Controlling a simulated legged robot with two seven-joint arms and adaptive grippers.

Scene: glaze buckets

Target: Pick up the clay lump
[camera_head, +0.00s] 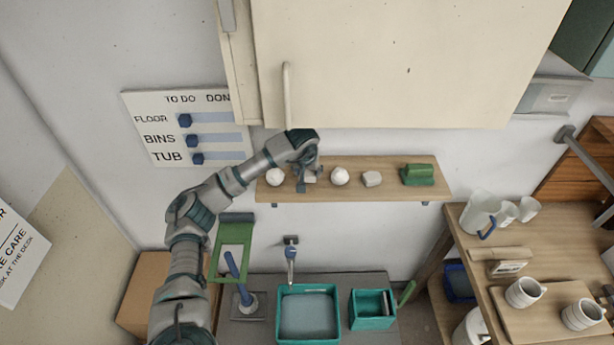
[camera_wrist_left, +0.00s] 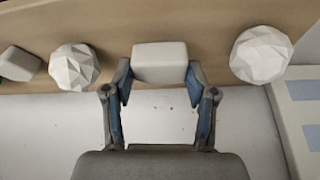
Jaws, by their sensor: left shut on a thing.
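A pale, block-shaped clay lump (camera_wrist_left: 160,62) is between the two fingers of my left gripper (camera_wrist_left: 160,88) in the left wrist view. The fingers are shut on its sides. In the head view my left gripper (camera_head: 308,182) is at the wooden shelf, and only a small part of the lump shows there. The shelf lies behind the lump in the wrist view; whether the lump still touches it I cannot tell. My right gripper is not in view.
On the shelf (camera_head: 390,196) stand a white faceted ball (camera_head: 275,177) to the left, another (camera_head: 340,175) to the right, a pale blocky piece (camera_head: 372,178) and a green object (camera_head: 418,175). A cabinet (camera_head: 400,65) hangs above. A teal tub (camera_head: 308,315) stands below.

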